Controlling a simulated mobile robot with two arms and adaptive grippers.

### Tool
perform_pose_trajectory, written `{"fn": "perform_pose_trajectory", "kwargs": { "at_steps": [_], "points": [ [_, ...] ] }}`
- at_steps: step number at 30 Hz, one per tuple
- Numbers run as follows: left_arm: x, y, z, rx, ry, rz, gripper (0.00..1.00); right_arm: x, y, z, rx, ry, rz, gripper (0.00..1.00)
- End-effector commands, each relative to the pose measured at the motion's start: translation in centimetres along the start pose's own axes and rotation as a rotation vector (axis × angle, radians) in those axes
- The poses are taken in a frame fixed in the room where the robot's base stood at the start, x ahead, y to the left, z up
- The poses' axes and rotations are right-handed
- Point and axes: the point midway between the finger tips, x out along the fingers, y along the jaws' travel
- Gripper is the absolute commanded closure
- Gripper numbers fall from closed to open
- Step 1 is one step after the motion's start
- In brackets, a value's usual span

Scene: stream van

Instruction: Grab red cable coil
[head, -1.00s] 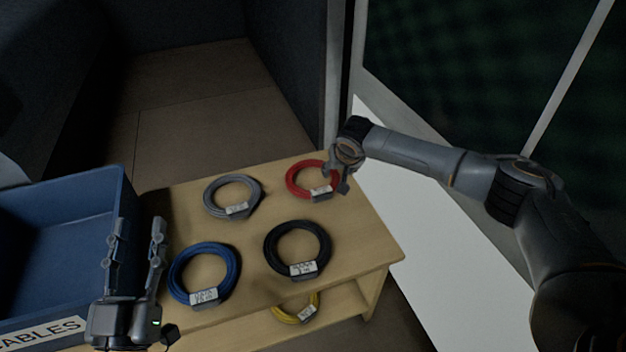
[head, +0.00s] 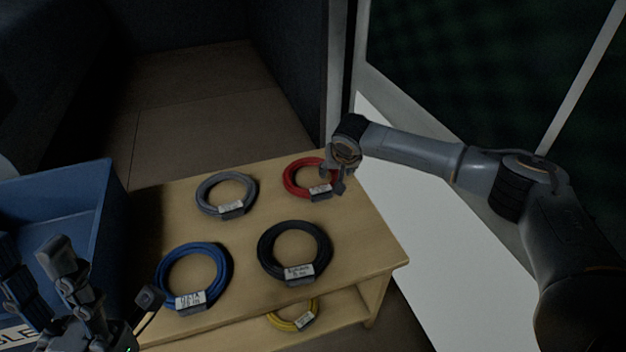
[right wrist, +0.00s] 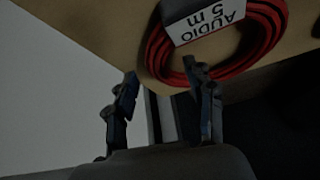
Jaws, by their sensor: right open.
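The red cable coil (head: 292,184) lies flat at the far right corner of the wooden table, with a white label on its near side. In the right wrist view the coil (right wrist: 277,38) shows at the top, its label reading "AUDIO 5 m". My right gripper (head: 333,181) is open at the coil's right edge and hides part of it. In the right wrist view, one fingertip of the gripper (right wrist: 160,77) overlaps the coil and the other is outside its left edge; contact cannot be told. My left gripper (head: 40,262) is open and empty in front of the blue bin.
The wooden table (head: 370,242) also bears a grey coil (head: 205,190), a black coil (head: 266,250) and a blue coil (head: 222,262). A yellow coil (head: 285,324) lies on the lower shelf. The blue bin (head: 85,200) stands at left. A wall post (head: 338,80) rises behind the table.

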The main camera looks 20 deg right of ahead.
Motion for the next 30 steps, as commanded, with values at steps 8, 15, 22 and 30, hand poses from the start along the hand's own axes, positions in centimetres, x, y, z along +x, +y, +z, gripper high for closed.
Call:
{"fn": "perform_pose_trajectory", "kwargs": {
  "at_steps": [8,15,22,30],
  "points": [
    [-1.87,0.06,-0.56,-0.003,0.054,0.0,0.6,1.16,-0.49,0.86,0.002,-0.001,0.0,0.46],
    [-1.76,0.06,-0.59,-0.003,0.054,0.001,0.6,1.07,-0.47,0.81,0.002,-0.001,0.0,0.52],
    [-1.78,0.07,-0.57,-0.004,0.053,0.001,0.6,1.09,-0.45,0.81,0.002,-0.001,0.001,0.99],
    [-1.77,0.07,-0.55,-0.004,0.052,0.001,0.6,1.0,-0.47,0.68,0.003,0.002,-0.001,1.0]
  ]
}}
